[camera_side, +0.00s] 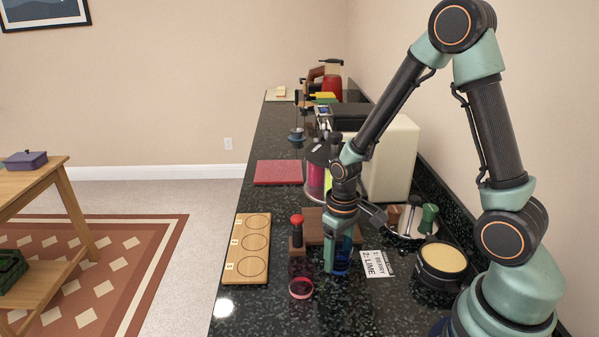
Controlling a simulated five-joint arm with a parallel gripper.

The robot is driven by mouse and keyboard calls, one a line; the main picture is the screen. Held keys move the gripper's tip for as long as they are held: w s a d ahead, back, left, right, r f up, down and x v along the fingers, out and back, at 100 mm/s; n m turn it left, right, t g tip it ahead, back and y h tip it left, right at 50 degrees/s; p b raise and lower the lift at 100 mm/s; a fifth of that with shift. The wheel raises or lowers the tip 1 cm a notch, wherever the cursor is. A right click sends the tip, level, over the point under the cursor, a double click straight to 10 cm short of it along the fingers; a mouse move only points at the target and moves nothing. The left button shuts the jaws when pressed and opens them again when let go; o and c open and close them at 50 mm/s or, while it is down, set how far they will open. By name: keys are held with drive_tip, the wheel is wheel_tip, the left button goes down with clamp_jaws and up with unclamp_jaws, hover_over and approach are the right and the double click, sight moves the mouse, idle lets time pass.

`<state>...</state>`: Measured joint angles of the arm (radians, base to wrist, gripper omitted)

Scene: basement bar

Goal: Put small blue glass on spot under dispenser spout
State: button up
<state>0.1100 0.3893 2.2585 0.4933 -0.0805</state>
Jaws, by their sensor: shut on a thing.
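My gripper (336,262) points down over the dark counter and is shut on the small blue glass (344,258). The glass is upright and partly hidden by a finger; I cannot tell whether its base touches the counter. The dispenser (315,180), with pink and green cylinders, stands behind my gripper. A brown wooden base (312,228) shows at its foot, to the left of and behind the glass. A red-knobbed lever (297,221) stands at the left of this base. The spout and the spot under it are hidden or too small to make out.
A wooden board (241,270) with three circles lies at left. A BERRY/LIME card (377,264), a round tin (441,262) and a tray with tools (405,232) are at right. A red mat (278,172) lies farther back.

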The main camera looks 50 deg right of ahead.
drive_tip(key=w+d, duration=0.1)
drive_tip(key=w+d+f, duration=0.1)
drive_tip(key=shift+w+d, duration=0.3)
drive_tip(key=shift+f, duration=0.2)
drive_tip(key=o, duration=1.4)
drive_tip(key=shift+o, duration=0.2)
wheel_tip(320, 180, up, 12)
drive_tip(key=s+a+r+t, duration=0.2)
drive_tip(key=s+a+r, duration=0.1)
drive_tip(key=r, duration=0.3)
drive_tip(key=s+a+r+t, duration=0.3)
drive_tip(key=r, duration=0.3)
drive_tip(key=shift+s+t, duration=0.15)
drive_tip(key=shift+t, duration=0.15)
